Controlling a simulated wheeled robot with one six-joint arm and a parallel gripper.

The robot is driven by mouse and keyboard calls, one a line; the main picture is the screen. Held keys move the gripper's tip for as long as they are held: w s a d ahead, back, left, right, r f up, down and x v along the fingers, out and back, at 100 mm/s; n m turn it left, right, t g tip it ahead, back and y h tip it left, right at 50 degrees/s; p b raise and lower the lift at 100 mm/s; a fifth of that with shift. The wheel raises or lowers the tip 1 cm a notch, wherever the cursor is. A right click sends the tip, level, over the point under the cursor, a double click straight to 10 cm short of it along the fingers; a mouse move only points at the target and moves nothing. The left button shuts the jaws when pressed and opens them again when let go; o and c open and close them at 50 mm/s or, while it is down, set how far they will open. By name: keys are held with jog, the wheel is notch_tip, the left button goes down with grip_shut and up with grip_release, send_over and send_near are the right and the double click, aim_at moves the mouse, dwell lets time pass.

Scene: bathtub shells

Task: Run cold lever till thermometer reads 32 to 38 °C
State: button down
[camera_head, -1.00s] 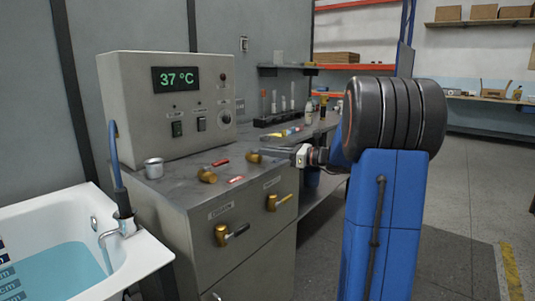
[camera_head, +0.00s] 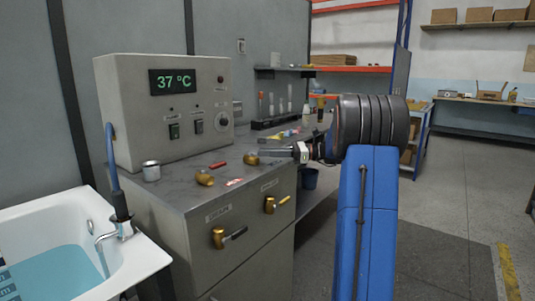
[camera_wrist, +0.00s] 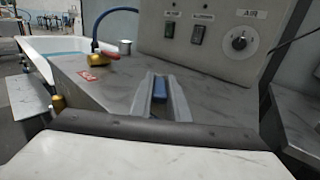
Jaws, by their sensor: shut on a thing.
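The thermometer display (camera_head: 173,82) on the grey panel box reads 37 °C. Two brass valves stand on the grey counter top. The left one (camera_head: 205,178) has a red lever (camera_head: 219,164), seen also in the wrist view (camera_wrist: 106,53). My gripper (camera_head: 270,152) is at the right brass valve (camera_head: 251,160). In the wrist view my gripper (camera_wrist: 164,100) is shut on a blue lever (camera_wrist: 158,95) between its fingers. The brass body under it is hidden there. The tub (camera_head: 135,268) at lower left holds blue water (camera_head: 55,272) below a spout (camera_head: 106,237).
On the counter's front are a valve with a black handle (camera_head: 235,234) and one with a yellow handle (camera_head: 284,201). A metal cup (camera_head: 151,171) stands by the panel box. Glass tubes (camera_head: 280,107) stand behind my gripper. Open floor lies to the right.

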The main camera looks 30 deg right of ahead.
jog(key=c, duration=1.7)
grip_release()
jog(key=v, duration=1.7)
jog(key=shift+s+d, duration=0.1)
jog(key=shift+d, duration=0.1)
